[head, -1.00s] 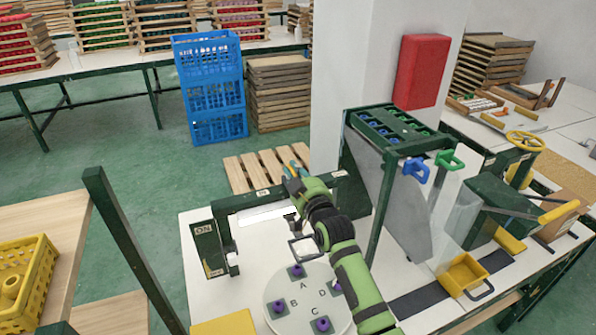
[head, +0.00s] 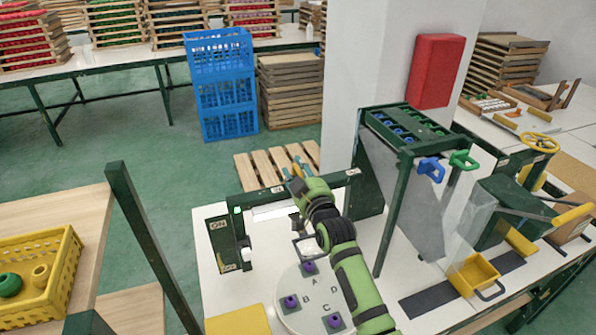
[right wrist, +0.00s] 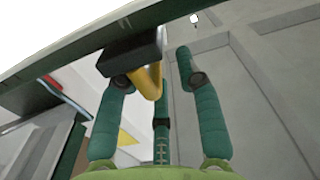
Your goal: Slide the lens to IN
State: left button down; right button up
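My right gripper (head: 297,178) reaches over the dark green beam (head: 348,182) behind the round disc. In the right wrist view its teal fingers (right wrist: 155,75) are spread around a yellow handle (right wrist: 150,82) hanging from a black block (right wrist: 132,58) on the beam, with gaps beside the handle. A small dark square frame with a pale middle, seemingly the lens (head: 308,247), sits below the beam, over the disc's far edge and partly covered by my arm. The beam's small labels are unreadable. My left gripper is out of view.
The white disc (head: 318,294) carries purple pieces and letters A to D. An ON/OFF switch panel (head: 222,243) stands to its left. A hopper stand (head: 400,133) and a yellow bin (head: 472,272) are to the right. A yellow basket (head: 45,270) is at far left.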

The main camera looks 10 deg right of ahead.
jog(key=shift+a+f, duration=0.1)
jog(key=shift+s, duration=0.25)
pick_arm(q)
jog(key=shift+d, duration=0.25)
pick_arm(e)
jog(key=s+d, duration=0.2)
jog(key=s, duration=0.9)
jog(key=shift+s+d, duration=0.15)
jog(key=shift+d, duration=0.1)
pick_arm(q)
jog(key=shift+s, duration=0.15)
pick_arm(e)
jog(key=shift+s, duration=0.1)
